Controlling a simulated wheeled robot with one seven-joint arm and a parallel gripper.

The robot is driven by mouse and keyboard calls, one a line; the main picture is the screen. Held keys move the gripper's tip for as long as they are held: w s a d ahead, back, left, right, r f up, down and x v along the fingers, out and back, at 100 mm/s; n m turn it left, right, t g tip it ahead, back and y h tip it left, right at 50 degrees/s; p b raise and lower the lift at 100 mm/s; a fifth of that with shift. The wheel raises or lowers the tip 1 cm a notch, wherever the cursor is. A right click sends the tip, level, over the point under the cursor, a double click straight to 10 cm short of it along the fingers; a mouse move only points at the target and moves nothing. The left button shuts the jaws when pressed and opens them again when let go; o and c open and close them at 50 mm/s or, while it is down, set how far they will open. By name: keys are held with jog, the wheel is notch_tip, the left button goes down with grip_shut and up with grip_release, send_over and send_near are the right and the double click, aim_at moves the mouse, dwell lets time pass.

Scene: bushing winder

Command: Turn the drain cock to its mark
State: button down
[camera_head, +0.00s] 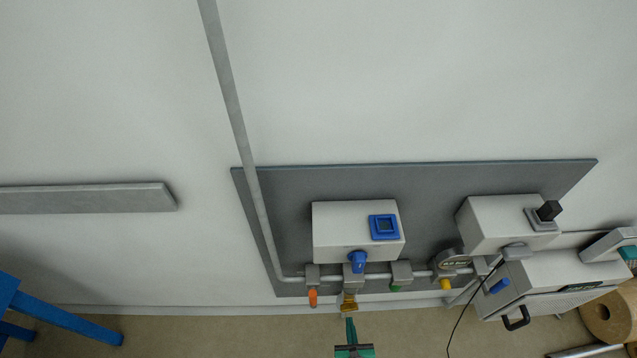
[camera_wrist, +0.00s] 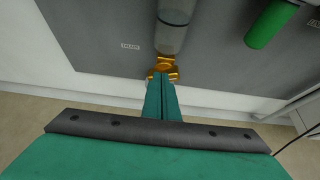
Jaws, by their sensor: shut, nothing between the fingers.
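The drain cock appears to be the brass-coloured fitting (camera_head: 349,302) at the lower end of a short vertical body on the pipe. In the wrist view the brass fitting (camera_wrist: 167,64) sits under a grey cylinder (camera_wrist: 174,30). My gripper (camera_head: 350,320) comes from below, just under the fitting. In the wrist view my green fingers (camera_wrist: 161,76) are together, with their tips at the brass part and partly covering it. I cannot tell whether they touch it. The mark cannot be made out.
A grey panel (camera_head: 430,210) carries a white box with a blue display (camera_head: 384,227). Along the pipe are a blue knob (camera_head: 358,261), an orange handle (camera_head: 312,297), a green part (camera_head: 395,288) and a gauge (camera_head: 455,262). A black cable (camera_head: 465,310) hangs at right.

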jog(key=shift+w+a, duration=0.15)
jog(key=shift+w, duration=2.2)
jog(key=shift+f, duration=0.6)
jog(key=shift+d, duration=1.05)
jog(key=shift+r, duration=0.35)
jog(key=s, duration=0.6)
jog(key=shift+d, duration=0.15)
jog(key=shift+s, duration=0.1)
